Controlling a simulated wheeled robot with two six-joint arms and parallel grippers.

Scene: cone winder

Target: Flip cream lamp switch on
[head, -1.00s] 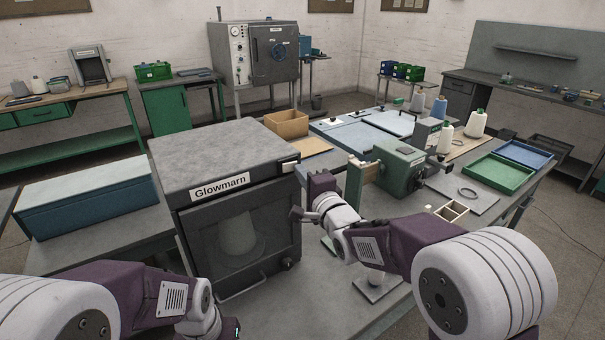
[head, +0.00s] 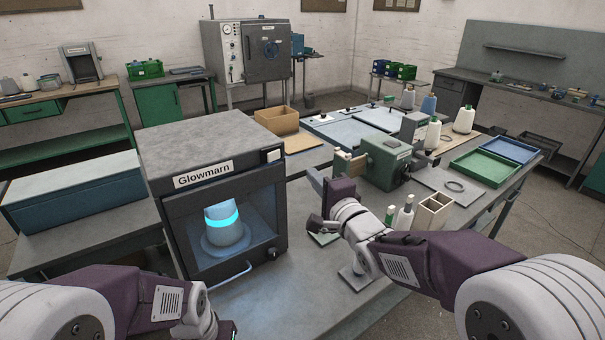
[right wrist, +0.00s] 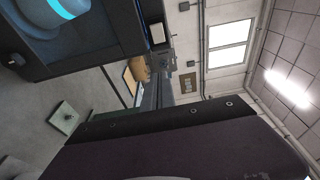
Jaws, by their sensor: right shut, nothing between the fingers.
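The dark grey lamp cabinet labelled Glowmarn (head: 160,160) stands on the table left of centre. Its cream switch (head: 273,155) is at the upper right of its front, and the switch also shows in the right wrist view (right wrist: 157,33). Behind the cabinet window a cone (head: 222,232) is lit, with a bright cyan band. My right gripper (head: 318,188) is shut and empty, to the right of the cabinet and apart from the switch. My left arm shows at the lower left; its gripper fingers are out of the picture.
A green winder machine (head: 385,163) stands right of my right gripper. Small bottles and a wooden divided box (head: 434,212) are beside my right forearm. A cardboard box (head: 277,121) is behind the cabinet. Green (head: 482,167) and blue trays lie at the right.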

